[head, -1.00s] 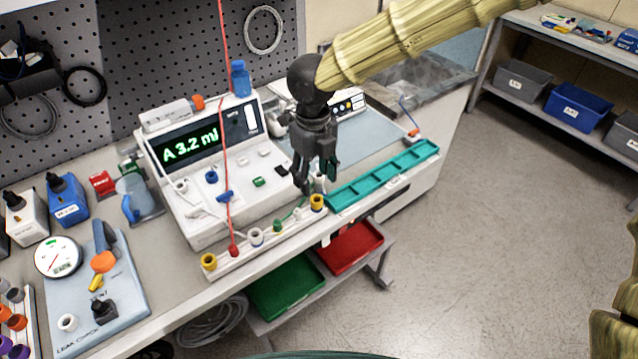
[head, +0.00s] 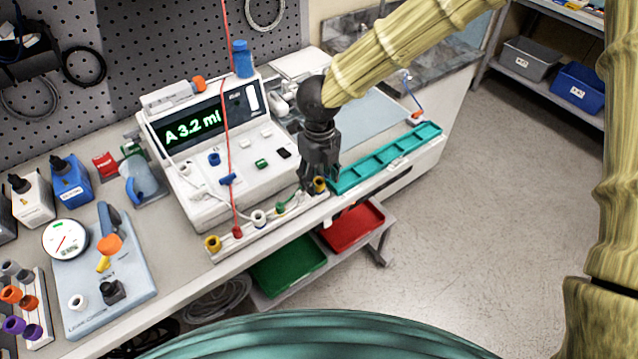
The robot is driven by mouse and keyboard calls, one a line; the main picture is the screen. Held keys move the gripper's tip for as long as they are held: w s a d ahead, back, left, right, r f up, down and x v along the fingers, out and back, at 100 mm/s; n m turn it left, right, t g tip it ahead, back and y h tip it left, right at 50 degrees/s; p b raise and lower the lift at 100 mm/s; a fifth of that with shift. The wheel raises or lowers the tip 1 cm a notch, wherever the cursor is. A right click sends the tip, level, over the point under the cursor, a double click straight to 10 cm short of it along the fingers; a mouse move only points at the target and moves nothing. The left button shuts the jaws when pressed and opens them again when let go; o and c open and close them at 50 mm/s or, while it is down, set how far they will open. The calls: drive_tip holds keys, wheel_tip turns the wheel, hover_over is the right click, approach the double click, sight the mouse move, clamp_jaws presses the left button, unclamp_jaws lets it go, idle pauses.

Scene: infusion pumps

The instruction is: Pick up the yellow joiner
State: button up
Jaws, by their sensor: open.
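A yellow ring-shaped piece (head: 320,184), which looks like a yellow joiner, stands at the right end of the white rail (head: 272,231) along the bench's front edge. My gripper (head: 313,188) is open, pointing down at that end of the rail. Its dark fingers are right at the yellow piece and partly cover it. I cannot tell whether they touch it or are around it. A second yellow ring (head: 213,243) stands at the rail's left end. Red (head: 237,231), white (head: 259,218) and green (head: 281,208) pieces stand between them.
The pump (head: 205,150) with a lit display stands behind the rail. A teal compartment tray (head: 385,160) lies right of my gripper. A thin red line (head: 226,120) hangs in front of the pump. Green (head: 288,265) and red (head: 350,228) trays sit below the bench edge.

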drive_tip(key=shift+f, duration=1)
drive_tip(key=c, duration=0.9)
drive_tip(key=shift+r, duration=0.1)
